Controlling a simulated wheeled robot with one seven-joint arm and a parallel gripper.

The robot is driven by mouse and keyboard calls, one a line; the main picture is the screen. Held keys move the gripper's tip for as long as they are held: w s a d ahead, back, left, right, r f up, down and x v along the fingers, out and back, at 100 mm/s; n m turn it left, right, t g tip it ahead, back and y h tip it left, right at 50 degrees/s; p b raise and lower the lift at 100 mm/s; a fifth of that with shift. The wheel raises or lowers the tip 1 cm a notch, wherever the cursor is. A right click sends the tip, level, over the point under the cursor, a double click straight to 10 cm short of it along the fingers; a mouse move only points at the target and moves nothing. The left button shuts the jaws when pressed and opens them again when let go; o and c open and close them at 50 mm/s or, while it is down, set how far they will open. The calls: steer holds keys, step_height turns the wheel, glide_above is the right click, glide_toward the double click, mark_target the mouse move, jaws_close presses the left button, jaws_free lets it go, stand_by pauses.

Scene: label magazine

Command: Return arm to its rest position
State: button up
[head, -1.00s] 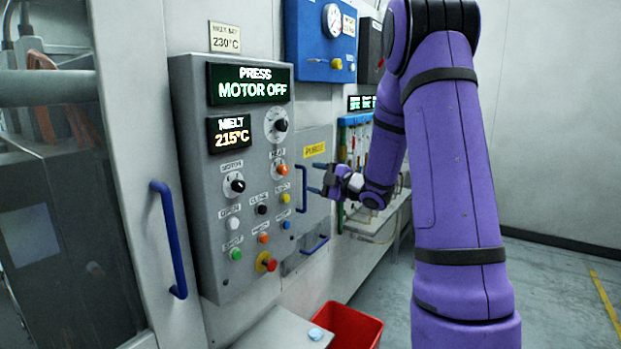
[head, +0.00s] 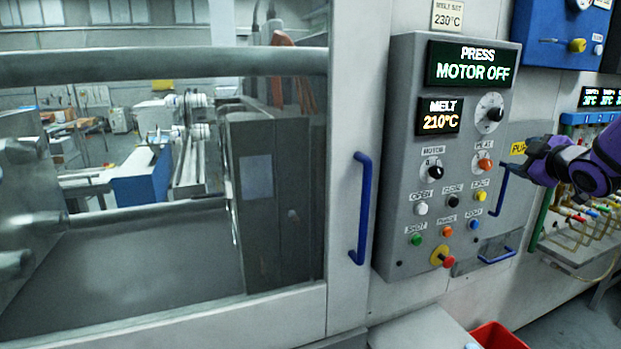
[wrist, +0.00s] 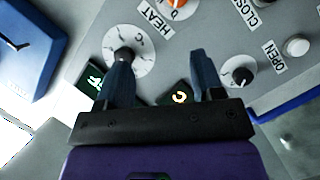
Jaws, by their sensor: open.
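My purple arm enters from the right edge of the head view, with my gripper (head: 517,168) in front of the area just right of the grey control panel (head: 400,150). In the wrist view my gripper (wrist: 159,65) has its two dark fingers well apart, with nothing between them. The panel face, with its heat label (wrist: 155,18) and knobs, lies beyond the fingers, seen tilted. Whether a fingertip touches the panel cannot be told. Most of my arm is outside the head view.
The panel display (head: 472,65) reads "PRESS MOTOR OFF", and the melt display (head: 438,116) reads 210°C. A blue door handle (head: 363,208) stands left of the panel. A red bin (head: 497,337) is below. A blue gauge box (head: 570,35) hangs at upper right.

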steer(key=s+a+m+g, duration=0.3)
steer(key=s+a, duration=0.3)
steer(key=s, duration=0.5)
steer(key=s+a+m+g, duration=0.4)
steer(key=s+a, duration=0.2)
steer(key=s, duration=0.4)
steer(key=s+a+f+m+g, duration=0.1)
steer(key=s+a+m+g, duration=0.2)
steer(key=s+a, duration=0.3)
steer(key=s+m, duration=0.1)
steer(key=s, duration=0.4)
steer(key=shift+s, duration=0.35)
